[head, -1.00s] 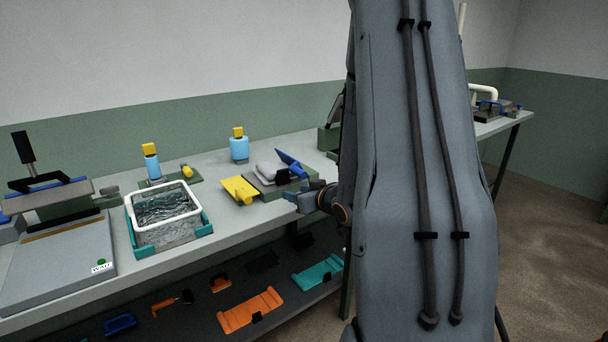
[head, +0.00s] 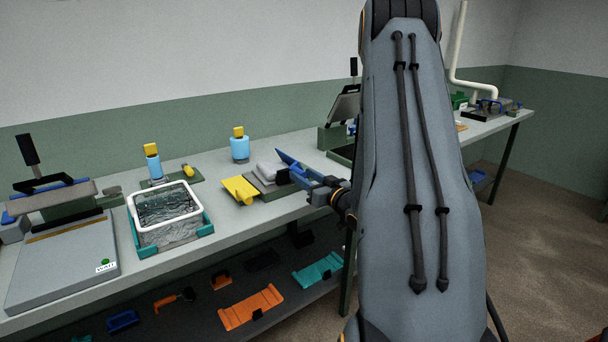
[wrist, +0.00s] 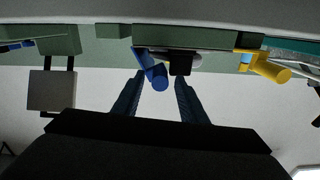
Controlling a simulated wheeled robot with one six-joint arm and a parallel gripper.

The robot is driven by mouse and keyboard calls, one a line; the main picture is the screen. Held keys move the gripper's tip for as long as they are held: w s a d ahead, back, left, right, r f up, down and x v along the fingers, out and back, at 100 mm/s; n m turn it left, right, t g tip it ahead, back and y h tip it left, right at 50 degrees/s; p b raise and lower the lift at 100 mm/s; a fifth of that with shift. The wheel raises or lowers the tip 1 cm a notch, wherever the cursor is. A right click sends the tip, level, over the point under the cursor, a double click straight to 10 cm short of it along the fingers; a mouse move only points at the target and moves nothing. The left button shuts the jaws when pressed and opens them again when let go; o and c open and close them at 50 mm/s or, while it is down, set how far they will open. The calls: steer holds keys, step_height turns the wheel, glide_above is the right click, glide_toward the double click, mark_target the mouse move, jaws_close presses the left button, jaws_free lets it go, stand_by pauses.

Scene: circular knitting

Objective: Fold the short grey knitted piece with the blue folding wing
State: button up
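The short grey knitted piece (head: 268,171) lies on a small folding board on the table in the head view. The blue folding wing (head: 291,160) stands tilted up at the board's right side. Its blue round handle (wrist: 157,74) shows in the wrist view, between the tips of my fingers or just beyond them. My gripper (wrist: 160,95) is open, its two dark blue fingers apart. In the head view my gripper (head: 308,178) is at the front right of the board, close to the blue wing. I cannot tell whether they touch.
A yellow wing (head: 240,189) lies flat at the board's left; its handle (wrist: 267,69) shows in the wrist view. A black block (wrist: 180,62) sits beside the blue handle. A white-rimmed basin (head: 133,222) stands further left. A shelf (head: 190,325) lies below.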

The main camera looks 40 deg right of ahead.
steer(key=shift+w, duration=0.35)
jaws_close()
steer(key=shift+d, duration=0.1)
